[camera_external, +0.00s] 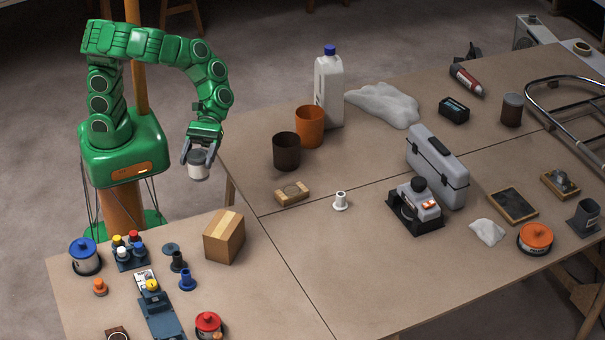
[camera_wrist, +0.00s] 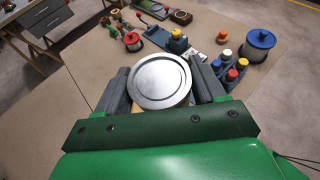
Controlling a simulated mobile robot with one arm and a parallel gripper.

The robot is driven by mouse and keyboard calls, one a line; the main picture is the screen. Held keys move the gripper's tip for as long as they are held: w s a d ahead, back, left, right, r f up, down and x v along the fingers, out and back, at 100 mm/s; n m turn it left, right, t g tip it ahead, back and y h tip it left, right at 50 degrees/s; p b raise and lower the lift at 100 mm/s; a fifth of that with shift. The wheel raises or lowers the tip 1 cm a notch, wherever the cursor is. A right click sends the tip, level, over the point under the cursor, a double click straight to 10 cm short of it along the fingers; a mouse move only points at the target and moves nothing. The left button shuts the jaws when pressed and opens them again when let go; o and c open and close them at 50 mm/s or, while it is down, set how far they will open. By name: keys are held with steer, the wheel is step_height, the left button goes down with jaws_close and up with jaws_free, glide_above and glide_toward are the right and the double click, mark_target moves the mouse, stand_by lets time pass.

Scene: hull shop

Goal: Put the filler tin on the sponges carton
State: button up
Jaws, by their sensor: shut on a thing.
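A small white tin with a grey metal lid, which I take for the filler tin (camera_external: 199,165), is held in my gripper (camera_external: 199,158). In the wrist view my gripper's dark fingers (camera_wrist: 160,92) are shut on both sides of the tin, whose round silver lid (camera_wrist: 160,80) faces the camera. The tin hangs in the air, upright or nearly so. A brown cardboard box, probably the sponges carton (camera_external: 224,238), stands on the near table, below and to the right of the tin in the external view. In the wrist view the carton is mostly hidden behind the tin.
Near the carton stand a dark blue funnel-like piece (camera_external: 187,280), a dark one (camera_external: 179,262) and a rack of coloured-cap bottles (camera_external: 131,251). A blue-lidded tin (camera_external: 85,257) is further left. The table right of the carton is clear up to a wooden block (camera_external: 291,194).

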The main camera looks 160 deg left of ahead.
mark_target(202, 169)
steer(key=s+d+r+m+g+h, duration=0.1)
steer(key=s+d, duration=0.3)
steer(key=w+a+f, duration=0.1)
steer(key=w, duration=0.2)
steer(key=w+f, duration=0.1)
steer(key=w, duration=0.1)
steer(key=w+a+f, duration=0.1)
steer(key=w, duration=0.2)
steer(key=shift+w+a+f, duration=0.3)
steer(key=shift+f, duration=0.1)
steer(key=w+a+f, duration=0.1)
steer(key=w+f, duration=0.3)
steer(key=f, duration=0.1)
steer(key=shift+w+a+f, duration=0.15)
steer(key=shift+w+f, duration=0.1)
steer(key=shift+w+f, duration=0.1)
steer(key=shift+w+f, duration=0.15)
steer(key=shift+f, duration=1.5)
steer(key=shift+f, duration=0.15)
steer(key=o, duration=1.3)
